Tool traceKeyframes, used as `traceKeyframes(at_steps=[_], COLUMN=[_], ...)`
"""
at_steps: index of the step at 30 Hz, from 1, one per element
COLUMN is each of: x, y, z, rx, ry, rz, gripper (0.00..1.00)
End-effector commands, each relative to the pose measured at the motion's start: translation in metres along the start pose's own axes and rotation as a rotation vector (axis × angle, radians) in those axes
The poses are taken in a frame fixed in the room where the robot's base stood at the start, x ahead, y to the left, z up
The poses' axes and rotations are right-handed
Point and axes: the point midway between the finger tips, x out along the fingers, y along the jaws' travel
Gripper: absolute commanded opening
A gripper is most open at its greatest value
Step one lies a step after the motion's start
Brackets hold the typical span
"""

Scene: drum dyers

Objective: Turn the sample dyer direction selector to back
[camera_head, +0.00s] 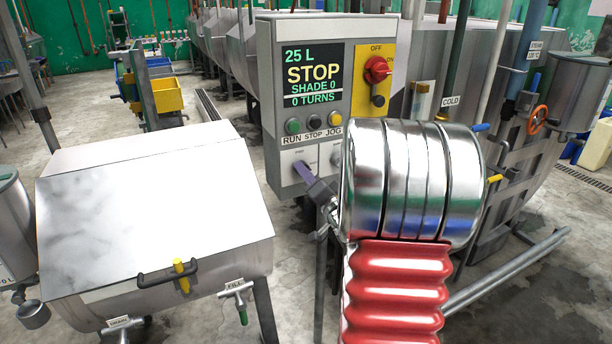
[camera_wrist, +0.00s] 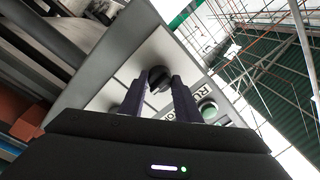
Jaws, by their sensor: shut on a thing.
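The control box (camera_head: 262,110) of the sample dyer stands in the middle of the head view, its display reading STOP. On its lower white plate, the dark selector knob (camera_wrist: 158,74) shows in the wrist view between my fingertips. My gripper (camera_head: 304,174) reaches the left part of that plate and is shut on the selector knob. In the wrist view the two dark fingers of my gripper (camera_wrist: 159,82) lie on either side of the knob. In the head view the fingers mostly hide the knob, and I cannot read which way it points.
RUN, STOP and JOG buttons (camera_head: 313,124) sit just above the plate. A red rotary switch (camera_head: 377,69) is at the upper right on a yellow panel. A steel tank with a sloping lid (camera_head: 150,200) stands at the left, with grey floor between it and the box.

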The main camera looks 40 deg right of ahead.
Motion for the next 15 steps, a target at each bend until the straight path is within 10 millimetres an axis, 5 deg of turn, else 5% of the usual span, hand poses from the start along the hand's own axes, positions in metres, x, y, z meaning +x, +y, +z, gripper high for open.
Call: traceKeyframes(at_steps=[8, 15], x=[-0.0006, -0.0005], y=[0.0019, 0.0011], z=[0.0008, 0.0001], rx=[0.001, 0.000], ry=[-0.001, 0.000], rz=[0.005, 0.003], gripper=[0.47, 0.48])
